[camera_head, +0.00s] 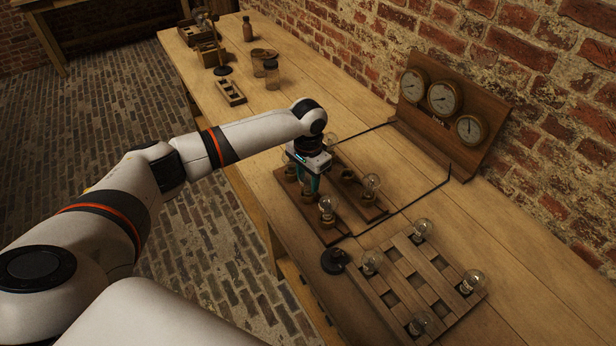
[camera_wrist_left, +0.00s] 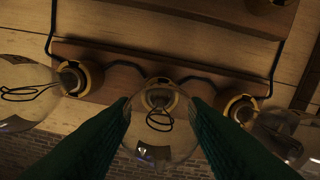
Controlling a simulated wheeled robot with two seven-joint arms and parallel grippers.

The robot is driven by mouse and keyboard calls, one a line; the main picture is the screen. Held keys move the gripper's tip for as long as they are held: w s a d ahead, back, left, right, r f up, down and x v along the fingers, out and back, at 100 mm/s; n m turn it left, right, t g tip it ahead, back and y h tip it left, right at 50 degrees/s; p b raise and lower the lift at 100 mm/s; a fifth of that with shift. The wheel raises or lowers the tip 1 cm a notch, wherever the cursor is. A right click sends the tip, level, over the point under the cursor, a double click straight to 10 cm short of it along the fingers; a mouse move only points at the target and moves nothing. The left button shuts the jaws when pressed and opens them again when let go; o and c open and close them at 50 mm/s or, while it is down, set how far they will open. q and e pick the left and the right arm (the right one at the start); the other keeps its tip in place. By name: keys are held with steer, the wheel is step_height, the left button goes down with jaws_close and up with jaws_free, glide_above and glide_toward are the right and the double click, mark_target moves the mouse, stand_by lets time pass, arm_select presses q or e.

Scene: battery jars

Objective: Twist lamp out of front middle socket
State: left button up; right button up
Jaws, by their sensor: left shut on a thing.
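My left gripper (camera_head: 312,190) is over the front row of the wooden socket board (camera_head: 330,238). In the left wrist view its green fingers (camera_wrist_left: 162,125) are closed on the glass of a clear lamp (camera_wrist_left: 160,135). This lamp lines up with the middle socket (camera_wrist_left: 157,90); I cannot tell how far its base sits in it. Lamps stand at the sockets on either side, one at left (camera_wrist_left: 25,95) and one at right (camera_wrist_left: 280,135). In the head view the front right lamp (camera_head: 328,204) and a back right lamp (camera_head: 371,184) show. My right gripper is not in view.
A slatted wooden rack (camera_head: 437,280) with several lamps lies nearer on the table, beside a small black round object (camera_head: 334,261). A gauge panel (camera_head: 452,112) stands by the brick wall. Jars (camera_head: 271,73) and wooden boxes (camera_head: 210,52) stand at the far end.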

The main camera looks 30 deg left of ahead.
arm_select(q)
steer(key=shift+r+n+p, duration=0.15)
steer(key=shift+n+p, duration=0.15)
steer(key=shift+p, duration=0.25)
steer(key=shift+n+p, duration=1.3)
steer(key=shift+p, duration=0.35)
steer(key=shift+n+p, duration=1.1)
steer(key=shift+p, duration=0.15)
steer(key=shift+n+p, duration=0.35)
steer(key=shift+n, duration=0.15)
